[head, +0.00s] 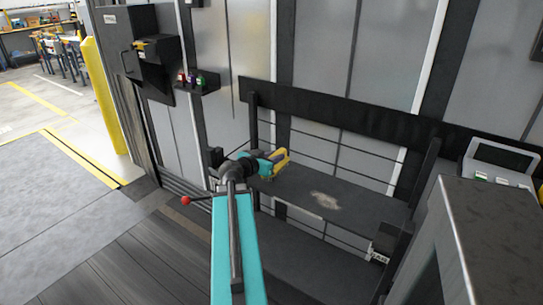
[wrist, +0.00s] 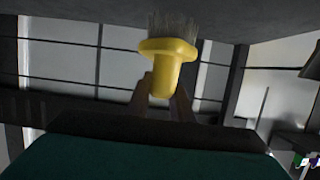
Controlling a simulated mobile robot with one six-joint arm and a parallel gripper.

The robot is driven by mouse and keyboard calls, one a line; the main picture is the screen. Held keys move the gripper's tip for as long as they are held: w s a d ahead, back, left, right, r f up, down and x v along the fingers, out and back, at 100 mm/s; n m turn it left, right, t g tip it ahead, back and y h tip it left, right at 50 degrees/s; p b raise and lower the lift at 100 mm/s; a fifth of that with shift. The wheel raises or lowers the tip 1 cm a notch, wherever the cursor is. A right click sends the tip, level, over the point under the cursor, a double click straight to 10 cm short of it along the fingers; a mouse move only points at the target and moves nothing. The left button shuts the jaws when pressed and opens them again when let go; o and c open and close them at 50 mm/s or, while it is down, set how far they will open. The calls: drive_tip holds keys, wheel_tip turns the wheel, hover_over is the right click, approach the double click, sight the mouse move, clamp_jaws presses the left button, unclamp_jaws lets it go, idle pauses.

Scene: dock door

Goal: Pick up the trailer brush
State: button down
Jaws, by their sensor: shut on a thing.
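The trailer brush has a yellow handle with a wide collar and pale grey bristles. In the wrist view the brush (wrist: 168,52) stands between my two fingers, bristles pointing to the top of the picture. In the head view the yellow brush (head: 280,159) shows at the end of my arm, over the left end of a dark shelf. My gripper (wrist: 163,100) is shut on the handle. It also shows in the head view (head: 270,166), partly hidden by my wrist. I cannot tell whether the bristles touch the shelf.
The dark shelf (head: 360,203) bears a pale dusty patch (head: 325,200). A black rail (head: 350,116) runs behind it. An open dark wall box (head: 155,60) and a small holder with coloured items (head: 198,84) hang at left. A grey cabinet (head: 490,235) stands at right.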

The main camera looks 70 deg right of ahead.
drive_tip(key=p, duration=0.3)
drive_tip(key=shift+s+a+r+p, duration=0.15)
drive_tip(key=shift+s+r+p, duration=0.1)
drive_tip(key=shift+p, duration=0.1)
drive_tip(key=a+p, duration=0.1)
drive_tip(key=p, duration=0.4)
drive_tip(key=shift+s, duration=0.3)
drive_tip(key=shift+s+a+r+p, duration=0.1)
drive_tip(key=shift+s+a+p, duration=0.15)
drive_tip(key=shift+p, duration=0.95)
drive_tip(key=a+p, duration=0.1)
drive_tip(key=p, duration=0.5)
drive_tip(key=shift+s+r, duration=0.1)
drive_tip(key=shift+s, duration=0.3)
drive_tip(key=shift+s+a+p, duration=0.15)
drive_tip(key=shift+p, duration=0.6)
drive_tip(key=shift+s+a+p, duration=0.15)
drive_tip(key=shift+a+p, duration=0.1)
drive_tip(key=shift+p, duration=0.7)
drive_tip(key=shift+s+a+f+p, duration=0.1)
drive_tip(key=shift+a+f+p, duration=0.1)
drive_tip(key=shift+p, duration=0.3)
